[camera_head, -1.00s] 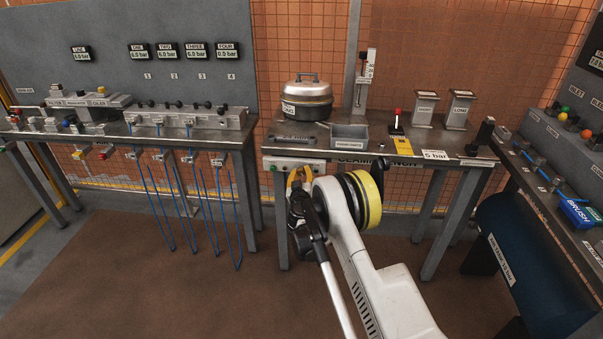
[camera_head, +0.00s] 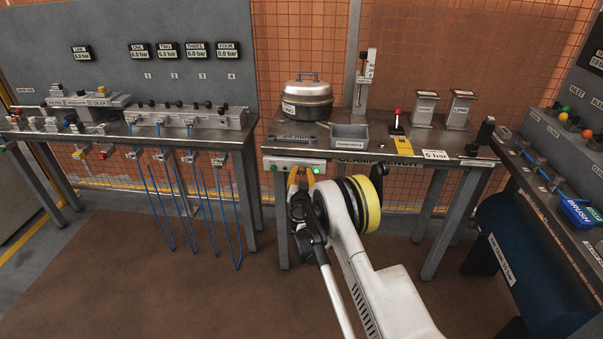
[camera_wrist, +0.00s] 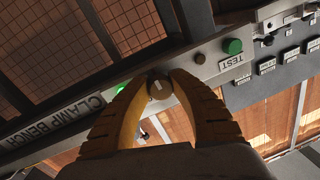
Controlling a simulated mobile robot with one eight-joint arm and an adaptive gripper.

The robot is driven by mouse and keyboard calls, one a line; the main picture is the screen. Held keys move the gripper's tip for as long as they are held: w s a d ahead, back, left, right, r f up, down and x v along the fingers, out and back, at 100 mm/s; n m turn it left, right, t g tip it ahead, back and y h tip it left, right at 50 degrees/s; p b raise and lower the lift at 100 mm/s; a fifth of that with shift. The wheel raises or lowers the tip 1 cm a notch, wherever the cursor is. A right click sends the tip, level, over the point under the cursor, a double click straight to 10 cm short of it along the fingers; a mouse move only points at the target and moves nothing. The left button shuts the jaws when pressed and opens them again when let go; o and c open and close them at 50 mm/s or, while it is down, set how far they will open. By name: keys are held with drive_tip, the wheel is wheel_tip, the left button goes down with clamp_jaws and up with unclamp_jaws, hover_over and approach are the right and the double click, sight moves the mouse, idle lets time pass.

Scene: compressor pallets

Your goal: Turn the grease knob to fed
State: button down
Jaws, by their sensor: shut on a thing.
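My gripper (camera_head: 302,172) is at the front panel below the clamp bench top. In the wrist view, its yellow fingers (camera_wrist: 158,82) are shut on a small round dark knob (camera_wrist: 157,88) with a pale mark on its face. The fingers cover part of the knob. No label for it can be read, so I cannot confirm its name or setting. A green button (camera_wrist: 232,46) beside a TEST label sits on the same panel, apart from the fingers.
The clamp bench (camera_head: 350,154) carries a lidded pot (camera_head: 307,103), an open grey tray (camera_head: 349,137) and a red-topped lever (camera_head: 397,122). Blue hoses (camera_head: 205,210) hang under the left bench. A bench with coloured knobs (camera_head: 563,117) stands at the right. The brown floor in front is clear.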

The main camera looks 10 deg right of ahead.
idle(0.4)
drive_tip(key=c, duration=1.1)
unclamp_jaws()
drive_tip(key=shift+c, duration=0.2)
drive_tip(key=shift+s+a, duration=0.1)
drive_tip(key=v, duration=0.7)
drive_tip(key=shift+s+r, duration=0.1)
